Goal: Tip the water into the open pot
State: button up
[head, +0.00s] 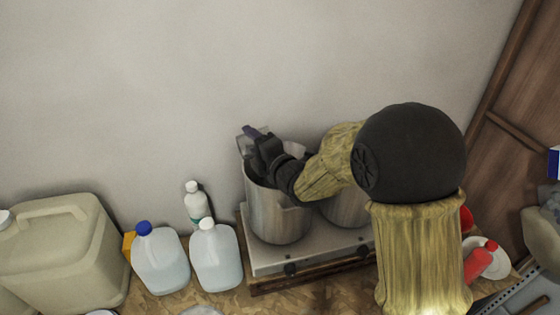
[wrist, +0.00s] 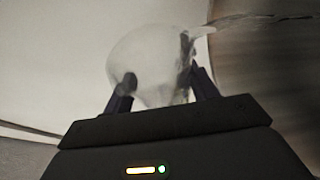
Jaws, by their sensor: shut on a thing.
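A tall metal pot (head: 280,220) stands on the left of the hob, its mouth partly covered by my arm. A second metal pot (head: 347,208) stands to its right, mostly hidden behind my arm. My gripper (head: 250,134) is at the left pot's upper rim. In the wrist view my gripper (wrist: 160,88) is shut on a pale, translucent container (wrist: 150,55). It seems tilted, and a little of it shows in the head view (head: 244,147). A curved metal pot wall is close on the right in the wrist view (wrist: 268,75). I cannot see water flowing.
The white hob (head: 270,262) sits on a wood-chip worktop. Left of it are a blue-capped jug (head: 160,262), a white-capped jug (head: 217,262), a white bottle (head: 195,205) and a large beige canister (head: 65,255). A red bottle (head: 478,263) lies at the right. A wall is behind.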

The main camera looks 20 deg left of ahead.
jog(key=shift+f+b, duration=0.15)
jog(key=shift+b, duration=0.3)
jog(key=shift+w+f+m+b, duration=0.15)
jog(key=shift+m+b, duration=0.35)
jog(key=shift+b, duration=0.15)
jog(key=shift+s+b, duration=0.2)
jog(key=shift+b, duration=0.2)
jog(key=shift+w+d+f+m+y+b, duration=0.15)
jog(key=shift+m+y+b, duration=0.15)
jog(key=shift+m+b, duration=0.15)
jog(key=shift+r, duration=0.3)
jog(key=shift+t, duration=0.3)
